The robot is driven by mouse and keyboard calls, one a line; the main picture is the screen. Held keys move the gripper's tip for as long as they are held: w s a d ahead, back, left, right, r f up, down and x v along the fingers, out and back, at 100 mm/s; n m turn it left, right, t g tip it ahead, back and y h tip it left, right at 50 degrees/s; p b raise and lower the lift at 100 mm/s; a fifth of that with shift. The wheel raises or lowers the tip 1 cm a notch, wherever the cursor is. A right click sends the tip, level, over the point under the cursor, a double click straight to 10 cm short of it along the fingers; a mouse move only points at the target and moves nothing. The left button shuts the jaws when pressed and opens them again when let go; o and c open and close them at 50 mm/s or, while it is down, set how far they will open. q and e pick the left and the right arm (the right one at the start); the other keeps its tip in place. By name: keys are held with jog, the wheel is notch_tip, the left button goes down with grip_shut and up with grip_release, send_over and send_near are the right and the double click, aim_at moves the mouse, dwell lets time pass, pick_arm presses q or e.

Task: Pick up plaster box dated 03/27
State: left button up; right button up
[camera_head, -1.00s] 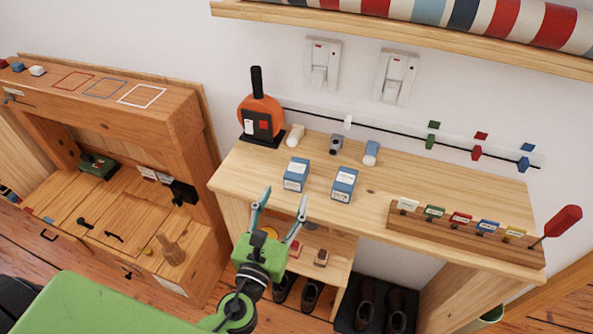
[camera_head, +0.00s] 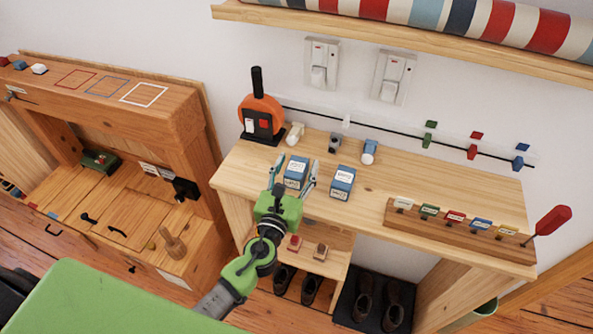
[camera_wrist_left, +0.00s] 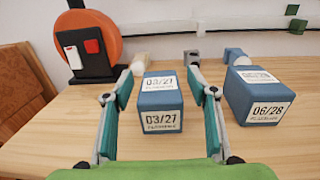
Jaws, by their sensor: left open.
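The plaster box dated 03/27 (camera_wrist_left: 160,104) is a blue box with white labels on its top and front. It stands on the wooden desk, and also shows in the head view (camera_head: 296,172). My left gripper (camera_head: 293,172) is open, with one finger on each side of this box; it also shows in the left wrist view (camera_wrist_left: 160,95). I cannot tell whether the fingers touch the box. A second blue box (camera_wrist_left: 258,97), labelled 06/28, stands to the right, outside the fingers; the head view shows it too (camera_head: 342,183). My right gripper is not in view.
An orange and black device (camera_head: 261,117) stands behind left on the desk (camera_head: 440,187). Small cylindrical parts (camera_head: 368,152) lie near the wall. A wooden rack (camera_head: 455,231) with several coloured labels stands to the right. A striped roll lies on the shelf above.

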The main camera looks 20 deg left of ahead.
pick_arm(q)
jog(key=c, duration=1.2)
